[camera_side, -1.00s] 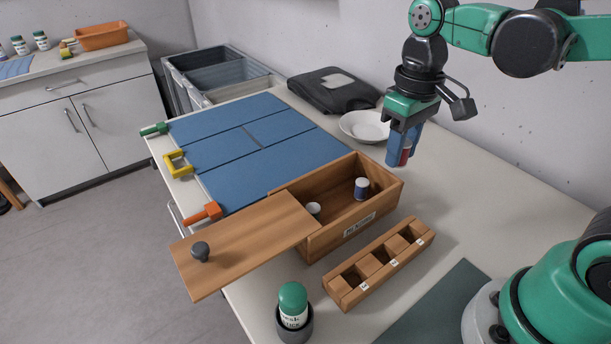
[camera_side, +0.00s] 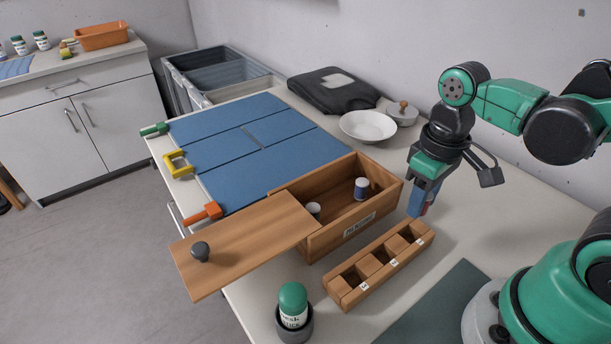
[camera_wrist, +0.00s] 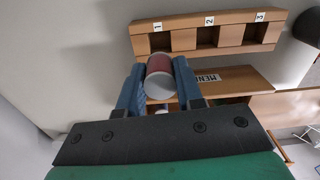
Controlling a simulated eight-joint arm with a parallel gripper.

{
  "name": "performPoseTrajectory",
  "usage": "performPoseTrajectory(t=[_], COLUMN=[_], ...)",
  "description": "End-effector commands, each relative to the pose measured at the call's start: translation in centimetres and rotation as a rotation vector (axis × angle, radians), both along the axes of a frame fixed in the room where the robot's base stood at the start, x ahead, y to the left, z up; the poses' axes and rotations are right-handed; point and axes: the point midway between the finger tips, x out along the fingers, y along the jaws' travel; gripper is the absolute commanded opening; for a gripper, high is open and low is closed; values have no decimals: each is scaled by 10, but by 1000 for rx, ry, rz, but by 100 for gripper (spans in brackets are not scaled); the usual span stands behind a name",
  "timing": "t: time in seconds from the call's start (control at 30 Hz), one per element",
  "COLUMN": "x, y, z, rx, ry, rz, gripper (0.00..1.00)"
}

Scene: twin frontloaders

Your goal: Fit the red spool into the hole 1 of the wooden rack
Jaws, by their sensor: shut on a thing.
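The red spool (camera_wrist: 160,68), red around its side with a pale end, is pinched between the two blue fingers of my gripper (camera_wrist: 158,85). The wooden rack (camera_side: 345,292) has three square holes in a row, all looking empty. The wrist view shows the rack (camera_wrist: 185,18) with labels 1, 2 and 3. Hole 1 (camera_wrist: 160,42) lies just above the spool in that picture.
An open wooden box (camera_side: 325,240) holding two small spools stands behind the rack, with its lid (camera_side: 235,240) lying askew at the left. A green-capped jar (camera_side: 293,300) stands in front. A white bowl (camera_side: 368,127) and a knobbed grey lid (camera_side: 402,113) are at the back.

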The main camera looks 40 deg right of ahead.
Motion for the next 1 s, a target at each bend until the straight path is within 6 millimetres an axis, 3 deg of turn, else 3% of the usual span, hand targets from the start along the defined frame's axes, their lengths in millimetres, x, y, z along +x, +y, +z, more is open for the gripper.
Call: performPoseTrajectory(t=[0.4,1.0], x=[0,-1], y=[0,0], z=[-34,-38], rx=[0,0], ry=[0,0], rz=[0,0], gripper=[0,0])
